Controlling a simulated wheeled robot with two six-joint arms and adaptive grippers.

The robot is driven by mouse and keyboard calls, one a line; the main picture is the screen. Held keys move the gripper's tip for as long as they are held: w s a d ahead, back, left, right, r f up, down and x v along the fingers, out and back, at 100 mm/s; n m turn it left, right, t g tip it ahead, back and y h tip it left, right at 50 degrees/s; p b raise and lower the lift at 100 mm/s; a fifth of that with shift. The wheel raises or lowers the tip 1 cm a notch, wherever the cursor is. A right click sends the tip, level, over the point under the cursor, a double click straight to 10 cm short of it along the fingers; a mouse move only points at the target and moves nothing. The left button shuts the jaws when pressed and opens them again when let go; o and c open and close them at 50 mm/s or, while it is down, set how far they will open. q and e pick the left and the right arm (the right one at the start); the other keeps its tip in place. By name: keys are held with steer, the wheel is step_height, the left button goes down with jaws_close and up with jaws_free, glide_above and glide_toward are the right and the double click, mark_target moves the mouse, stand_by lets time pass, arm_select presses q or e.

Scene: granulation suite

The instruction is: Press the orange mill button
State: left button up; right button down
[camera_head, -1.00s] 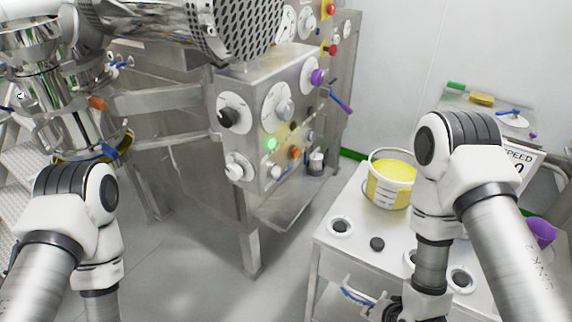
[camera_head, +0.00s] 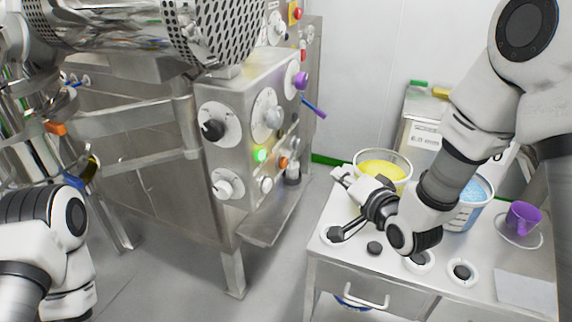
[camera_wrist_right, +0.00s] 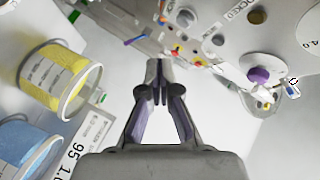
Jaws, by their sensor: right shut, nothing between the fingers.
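The orange button (camera_head: 283,162) is on the lower front of the steel mill control panel (camera_head: 240,110) in the head view, just right of a lit green button (camera_head: 261,155). My right gripper (camera_head: 343,176) is to the right of the panel, above the table, apart from the button. In the wrist view the right gripper (camera_wrist_right: 158,70) is shut and empty, its fingers pointing toward the panel area. Several small coloured buttons show beyond the fingertips there, and I cannot tell which is the orange one. My left gripper is outside the head view.
A white table (camera_head: 330,262) at right holds a yellow-filled tub (camera_head: 384,166), a blue-filled tub (camera_head: 470,197), a purple cup (camera_head: 523,216) and several dark round pieces. Knobs, including a black one (camera_head: 213,129), surround the button. A steel ledge (camera_head: 275,222) juts below the panel.

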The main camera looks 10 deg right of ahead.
mark_target(283, 163)
steer(key=w+a+p, duration=0.1)
steer(key=w+a, duration=0.4)
steer(key=a, duration=0.2)
steer(key=shift+a, duration=0.3)
steer(key=shift+f, duration=0.1)
steer(key=shift+w, duration=0.1)
stand_by(1.2)
steer(key=shift+w+a+p, duration=0.15)
steer(key=shift+a+p, duration=0.2)
steer(key=shift+w+a, duration=0.3)
steer(key=shift+a, duration=0.1)
stand_by(0.7)
steer(key=shift+d, duration=0.1)
steer(key=shift+s+d, duration=0.5)
steer(key=shift+d, duration=0.15)
